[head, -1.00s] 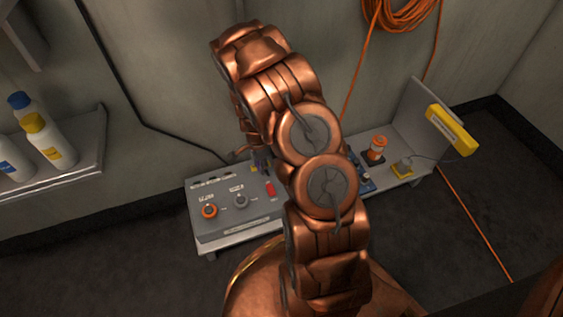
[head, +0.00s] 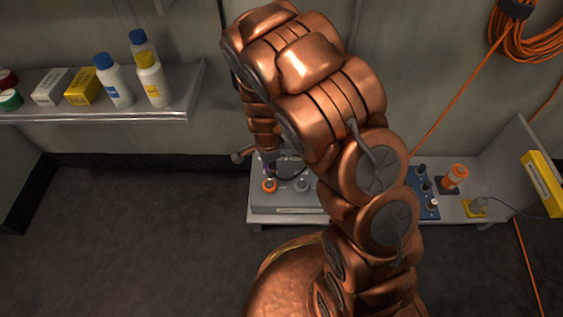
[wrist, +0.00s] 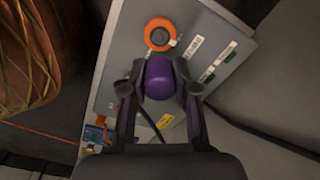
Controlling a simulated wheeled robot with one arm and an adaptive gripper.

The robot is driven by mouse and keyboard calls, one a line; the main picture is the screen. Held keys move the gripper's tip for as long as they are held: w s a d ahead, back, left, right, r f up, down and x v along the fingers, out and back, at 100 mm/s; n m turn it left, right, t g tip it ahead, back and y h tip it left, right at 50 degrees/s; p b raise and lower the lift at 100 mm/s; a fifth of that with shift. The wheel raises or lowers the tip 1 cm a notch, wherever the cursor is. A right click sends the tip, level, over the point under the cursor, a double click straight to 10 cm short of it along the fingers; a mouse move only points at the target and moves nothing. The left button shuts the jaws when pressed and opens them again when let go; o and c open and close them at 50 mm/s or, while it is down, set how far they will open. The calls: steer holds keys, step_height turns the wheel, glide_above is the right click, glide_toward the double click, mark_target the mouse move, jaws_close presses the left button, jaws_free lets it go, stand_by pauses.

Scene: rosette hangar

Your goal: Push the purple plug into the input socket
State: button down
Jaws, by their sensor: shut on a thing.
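The purple plug (wrist: 158,78) is between the fingertips of my gripper (wrist: 158,88), which is shut on it. A black cable runs from below the plug in the wrist view. An orange-ringed round socket (wrist: 160,34) with a dark centre sits on the grey panel box (wrist: 118,62), just above the plug in that view; a gap shows between them in the picture. In the head view my gripper (head: 268,163) is over the left part of the box, close to the orange-ringed socket (head: 269,186). A grey-ringed socket (head: 302,184) is to its right. I cannot read the socket labels.
My arm hides the box's right part. Right of it on the bench (head: 455,212) are a blue board (head: 426,185), an orange-topped object (head: 455,176) and a yellow block (head: 475,207). A shelf (head: 190,104) with bottles is at the left.

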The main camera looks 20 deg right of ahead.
mark_target(269, 184)
steer(key=shift+s+a, duration=0.1)
steer(key=shift+a, duration=0.1)
steer(key=shift+f, duration=2.85)
steer(key=shift+p, duration=1.35)
steer(key=shift+f+p, duration=0.45)
steer(key=shift+f, duration=0.05)
stand_by(1.2)
steer(key=c, duration=0.8)
jaws_free()
steer(key=shift+r, duration=0.15)
